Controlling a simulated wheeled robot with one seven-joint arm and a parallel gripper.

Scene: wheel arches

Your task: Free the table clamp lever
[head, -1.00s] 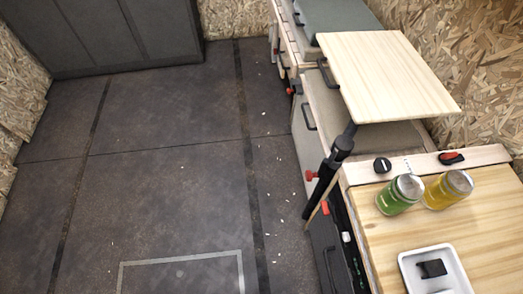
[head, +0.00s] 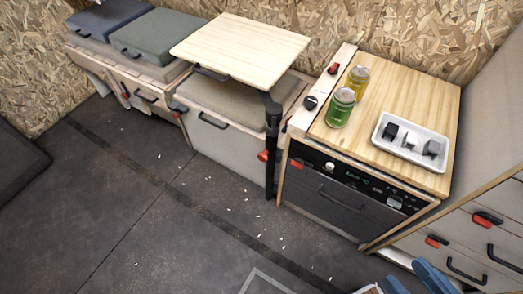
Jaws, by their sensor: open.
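The swivel table (head: 240,45) is a pale wooden top raised over a cushioned bench. Its black leg (head: 271,150) stands beside the bench front, with a thicker black collar near its upper part. A red part (head: 263,155) shows beside the leg; I cannot tell whether it is the clamp lever or a cabinet latch. No lever can be made out clearly on the leg at this size. Blue and white parts, probably of my arm, show at the bottom edge. My gripper's fingertips are not in view.
Right of the leg stands a kitchen unit (head: 345,205) with a green can (head: 340,107), a yellow can (head: 357,80) and a white tray (head: 387,142) of small items on top. Drawers (head: 480,245) are at the right.

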